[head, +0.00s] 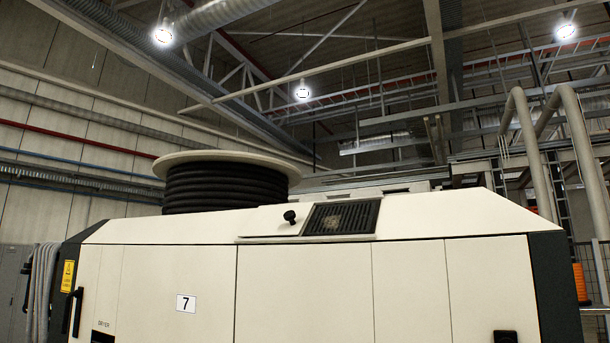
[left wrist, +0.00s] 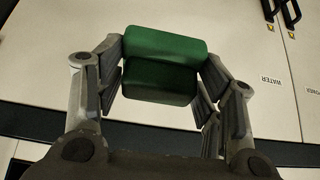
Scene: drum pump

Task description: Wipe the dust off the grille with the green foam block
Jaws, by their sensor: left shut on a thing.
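The grille (head: 342,217) is a dark slatted panel set in the sloped top of the white machine in the head view. A dull brownish-grey patch of dust (head: 333,222) shows on its slats. The green foam block (left wrist: 164,65) is in the left wrist view, between the fingers of my left gripper (left wrist: 165,80), which is shut on it. Neither gripper shows in the head view, so the block's distance from the grille cannot be told. My right gripper is in neither view.
A black knob (head: 290,216) stands just left of the grille. A black hose coil on a reel (head: 226,187) sits on the machine top further left. The white cabinet front (head: 303,290) is below. In the left wrist view, white panels (left wrist: 45,45) with dark handles lie behind the block.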

